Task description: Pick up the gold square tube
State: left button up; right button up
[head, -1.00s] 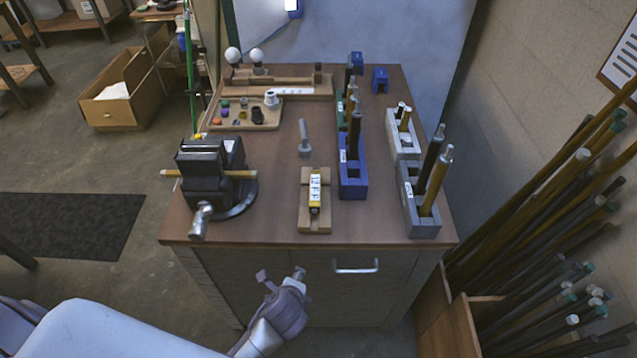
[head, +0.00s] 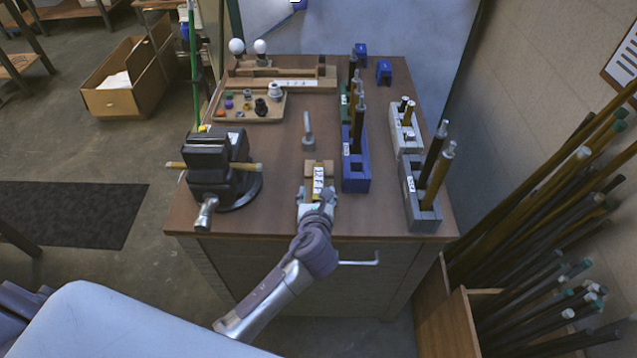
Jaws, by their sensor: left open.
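Several gold or yellow bars are in view, and I cannot tell for sure which are square. A thin gold tube (head: 245,166) lies crosswise in the black vise (head: 208,178). A gold tube with a silver tip (head: 437,174) stands tilted in the grey holder (head: 426,218) at the right. My left gripper (head: 317,204) is open at the near end of the labelled yellow piece, hiding part of the wooden block; contact cannot be told. My right gripper is not in view.
A blue holder (head: 355,181) with upright dark and gold tubes stands just right of my left gripper. A grey metal piece (head: 309,132) stands behind the wooden block. A wooden tray of small parts (head: 228,116) is at the back left. Bare bench top (head: 280,195) lies beside the vise.

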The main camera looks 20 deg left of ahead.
aim_at(318, 186)
pick_arm(q)
jog(key=x, duration=0.6)
jog(key=shift+w+d+f, duration=0.1)
jog(key=shift+w, duration=0.25)
jog(key=shift+s, duration=0.1)
grip_shut()
